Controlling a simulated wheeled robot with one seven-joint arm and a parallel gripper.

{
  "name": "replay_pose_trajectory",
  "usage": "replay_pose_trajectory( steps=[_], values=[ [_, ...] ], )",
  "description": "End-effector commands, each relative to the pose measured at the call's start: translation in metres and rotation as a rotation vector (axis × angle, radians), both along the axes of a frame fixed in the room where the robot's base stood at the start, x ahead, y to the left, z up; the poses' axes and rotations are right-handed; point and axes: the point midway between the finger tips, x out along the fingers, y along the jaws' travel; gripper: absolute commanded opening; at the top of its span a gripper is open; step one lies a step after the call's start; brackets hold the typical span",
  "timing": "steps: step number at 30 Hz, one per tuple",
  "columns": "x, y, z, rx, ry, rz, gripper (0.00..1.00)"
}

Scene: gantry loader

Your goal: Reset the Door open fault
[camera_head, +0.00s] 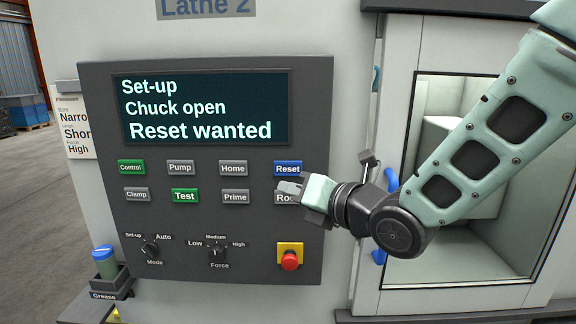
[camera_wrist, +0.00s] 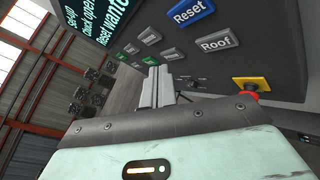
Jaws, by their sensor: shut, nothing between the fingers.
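The lathe's control panel (camera_head: 222,262) fills the left and middle of the head view. Its screen (camera_head: 205,108) reads "Set-up", "Chuck open", "Reset wanted". The blue Reset button (camera_head: 288,168) is at the right end of the upper button row; it also shows in the wrist view (camera_wrist: 190,14). My gripper (camera_head: 282,187) is in front of the panel, just below Reset and partly over the Roof button (camera_head: 282,198). Its fingers (camera_wrist: 157,86) are shut and empty. I cannot tell whether they touch the panel. The machine door (camera_head: 395,150) at the right is partly hidden by my arm.
Green Control (camera_head: 131,167) and Test (camera_head: 184,196) buttons are lit. Below are the Mode knob (camera_head: 150,248), Force knob (camera_head: 217,253) and red emergency stop (camera_head: 290,260). Blue handles (camera_head: 391,180) stick out near my wrist.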

Motion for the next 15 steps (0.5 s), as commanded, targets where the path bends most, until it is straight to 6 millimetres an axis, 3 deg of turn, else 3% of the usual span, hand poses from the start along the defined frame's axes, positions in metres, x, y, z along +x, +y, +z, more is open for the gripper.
replay_pose_trajectory(
  steps=[6,15],
  values=[
    [0.032,-0.002,0.003,-0.002,0.003,-0.003,0.0],
    [0.061,-0.003,-0.001,-0.001,-0.001,-0.001,0.0]
  ],
)
